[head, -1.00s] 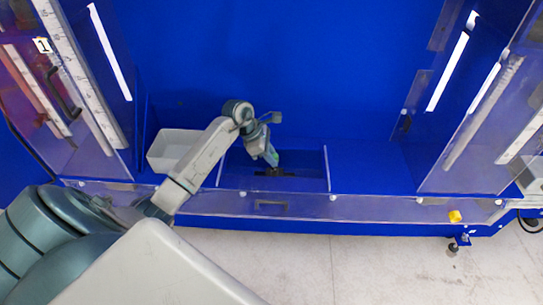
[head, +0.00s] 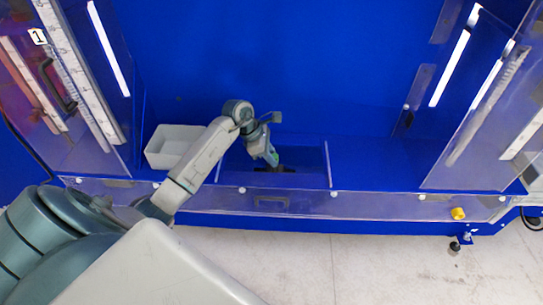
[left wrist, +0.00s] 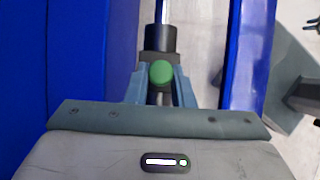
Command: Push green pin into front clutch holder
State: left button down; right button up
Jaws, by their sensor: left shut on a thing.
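My left gripper (head: 268,156) reaches down into the blue bay in the middle of the workspace. In the left wrist view its two blue-grey fingers (left wrist: 160,66) close on either side of the green pin (left wrist: 161,74), which shows as a round green end. A black cylinder (left wrist: 160,40) with a metal rod lies just beyond the pin; I cannot tell whether they touch. In the head view a small dark thing (head: 274,169) sits at the fingertips, too small to make out; the pin is not clear there. The front clutch holder cannot be told apart. My right gripper is not in view.
A white bin (head: 167,155) stands left of the bay. A clear front rail (head: 380,206) runs along the front edge, with a yellow knob (head: 458,214) at the right. Clear side panels flank the workspace. The blue surface right of the bay is bare.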

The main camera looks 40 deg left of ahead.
pick_arm(q)
jog(key=shift+f, duration=0.3)
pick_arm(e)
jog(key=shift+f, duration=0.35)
pick_arm(q)
jog(key=c, duration=1.2)
grip_release()
jog(key=shift+o, duration=0.2)
jog(key=shift+r, duration=0.15)
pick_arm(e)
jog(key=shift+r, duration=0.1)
pick_arm(q)
jog(key=shift+r+p, duration=0.85)
jog(key=shift+r, duration=2.05)
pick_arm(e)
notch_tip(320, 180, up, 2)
pick_arm(q)
jog(key=b+v, duration=0.2)
jog(key=v, duration=0.8)
jog(key=shift+r, duration=0.4)
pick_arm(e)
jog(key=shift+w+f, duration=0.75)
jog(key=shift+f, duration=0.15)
